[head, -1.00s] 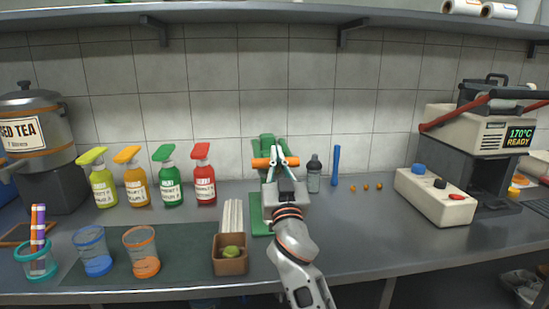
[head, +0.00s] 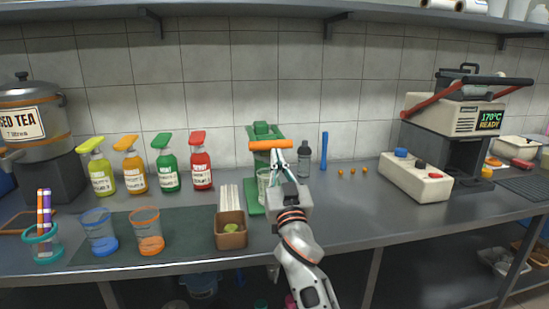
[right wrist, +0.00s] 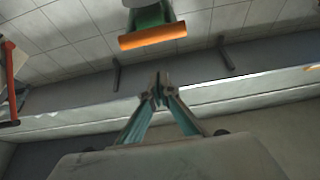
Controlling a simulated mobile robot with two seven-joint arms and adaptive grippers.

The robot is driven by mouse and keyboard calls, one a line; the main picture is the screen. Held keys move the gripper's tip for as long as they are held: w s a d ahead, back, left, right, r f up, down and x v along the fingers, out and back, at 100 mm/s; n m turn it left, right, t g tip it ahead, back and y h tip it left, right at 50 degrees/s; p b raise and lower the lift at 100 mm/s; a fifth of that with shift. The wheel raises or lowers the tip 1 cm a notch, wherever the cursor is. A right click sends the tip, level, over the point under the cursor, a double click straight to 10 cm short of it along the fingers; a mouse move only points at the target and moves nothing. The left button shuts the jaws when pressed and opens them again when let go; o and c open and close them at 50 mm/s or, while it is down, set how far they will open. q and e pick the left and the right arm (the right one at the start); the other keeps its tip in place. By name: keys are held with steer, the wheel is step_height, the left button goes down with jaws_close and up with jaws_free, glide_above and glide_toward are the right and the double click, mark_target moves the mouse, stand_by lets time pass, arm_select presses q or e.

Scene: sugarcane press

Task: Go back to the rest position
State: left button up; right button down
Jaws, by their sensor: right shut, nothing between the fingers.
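My right gripper (head: 278,158) is shut and empty in front of the green sugarcane press (head: 262,131), just below its orange handle (head: 270,145). In the right wrist view the shut fingertips (right wrist: 158,88) point up past the counter, with a gap between them and the orange handle (right wrist: 153,36). A clear cup (head: 263,180) stands at the press, partly hidden by my gripper. My left gripper is not in view.
A brown box (head: 231,238) with white sticks behind it stands left of my right arm. Several colored bottles (head: 164,165) and two tinted cups (head: 148,232) are on the left. A dark bottle (head: 304,160) and a button box (head: 414,178) are on the right.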

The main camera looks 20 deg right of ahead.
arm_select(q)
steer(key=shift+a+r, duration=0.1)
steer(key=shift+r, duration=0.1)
arm_select(e)
steer(key=shift+s+f, duration=0.1)
steer(key=shift+s, duration=0.05)
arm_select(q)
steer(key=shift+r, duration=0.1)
